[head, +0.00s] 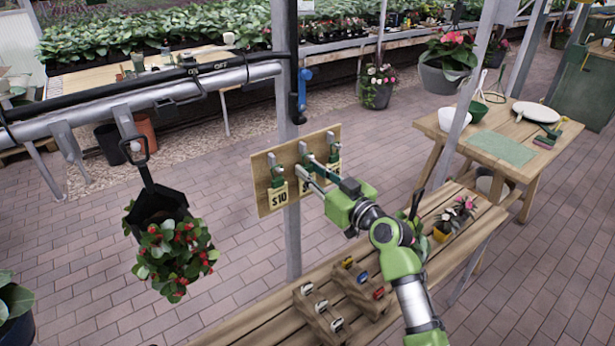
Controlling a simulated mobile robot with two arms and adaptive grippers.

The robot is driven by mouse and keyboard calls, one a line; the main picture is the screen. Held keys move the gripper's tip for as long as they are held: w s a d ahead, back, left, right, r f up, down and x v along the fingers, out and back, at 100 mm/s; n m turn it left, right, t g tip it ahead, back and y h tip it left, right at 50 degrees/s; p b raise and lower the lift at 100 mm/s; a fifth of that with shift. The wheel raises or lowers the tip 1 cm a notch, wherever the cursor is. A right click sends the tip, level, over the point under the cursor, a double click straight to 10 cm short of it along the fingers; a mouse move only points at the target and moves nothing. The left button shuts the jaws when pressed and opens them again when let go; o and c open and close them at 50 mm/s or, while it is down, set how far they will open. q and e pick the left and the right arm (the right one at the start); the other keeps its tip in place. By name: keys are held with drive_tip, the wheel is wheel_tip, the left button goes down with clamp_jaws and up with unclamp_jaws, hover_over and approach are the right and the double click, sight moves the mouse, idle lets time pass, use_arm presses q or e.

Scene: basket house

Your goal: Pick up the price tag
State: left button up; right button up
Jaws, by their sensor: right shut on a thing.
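A wooden board (264,165) on a grey post carries several price tags hung from green clips. The left price tag (279,197) is pale yellow and reads "$10". The middle price tag (306,187) is partly hidden by my gripper's fingers, so its number is unclear. The right price tag (335,167) is also partly covered. My right gripper (312,171) reaches in from the right and is shut at the middle tag and its clip. The tag still lies close against the board. My left gripper is not in view.
A slatted bench (262,325) below holds wooden racks (318,317) with small coloured items and a potted flower (455,217). A hanging plant (173,257) hangs from a rail on the left. A wooden table (548,150) stands at right. Brick floor is open between.

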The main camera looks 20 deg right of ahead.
drive_tip(key=r+b+v, duration=0.1)
drive_tip(key=b+v, duration=0.5)
drive_tip(key=v, duration=1.2)
drive_tip(key=shift+r, duration=0.3)
